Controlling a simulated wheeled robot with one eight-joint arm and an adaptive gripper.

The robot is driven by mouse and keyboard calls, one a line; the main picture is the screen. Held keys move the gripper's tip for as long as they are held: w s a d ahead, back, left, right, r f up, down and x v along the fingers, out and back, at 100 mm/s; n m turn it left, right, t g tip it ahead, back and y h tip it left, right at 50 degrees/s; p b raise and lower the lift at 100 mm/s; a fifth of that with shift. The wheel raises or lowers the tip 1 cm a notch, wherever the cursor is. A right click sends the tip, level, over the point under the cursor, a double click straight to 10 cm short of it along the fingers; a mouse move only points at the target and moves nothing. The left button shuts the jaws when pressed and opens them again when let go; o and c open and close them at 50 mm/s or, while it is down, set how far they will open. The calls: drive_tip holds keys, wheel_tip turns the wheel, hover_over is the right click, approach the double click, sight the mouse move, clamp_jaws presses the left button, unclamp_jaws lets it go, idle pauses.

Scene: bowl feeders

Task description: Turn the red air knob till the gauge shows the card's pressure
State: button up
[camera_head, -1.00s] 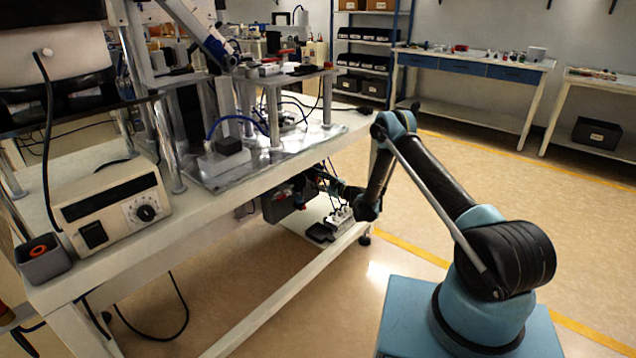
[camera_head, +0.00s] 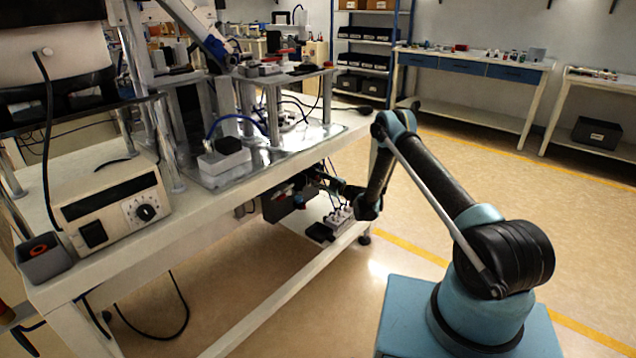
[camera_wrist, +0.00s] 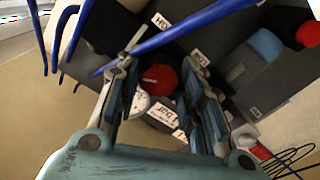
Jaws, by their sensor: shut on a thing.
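The red air knob (camera_wrist: 158,80) shows between my gripper's fingers in the wrist view, with a pale mark on its face. My gripper (camera_wrist: 160,90) is shut on the knob, one finger on each side. Part of a round white gauge (camera_wrist: 139,102) shows just below and left of the knob, partly behind the left finger; its reading is too small to tell. A white card with dark print (camera_wrist: 162,115) lies below the knob, partly hidden and not legible. In the head view my gripper (camera_head: 318,178) reaches under the bench's edge, small and dark.
Blue air hoses (camera_wrist: 170,36) cross above the knob. A second red knob (camera_wrist: 308,34) and a blue part (camera_wrist: 265,45) sit at upper right. The bench (camera_head: 240,195) overhangs my gripper.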

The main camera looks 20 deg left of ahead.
drive_tip(key=n, duration=0.5)
drive_tip(key=shift+s+n, duration=0.1)
drive_tip(key=shift+n, duration=2.1)
drive_tip(key=o, duration=1.1)
drive_tip(key=shift+c, duration=0.2)
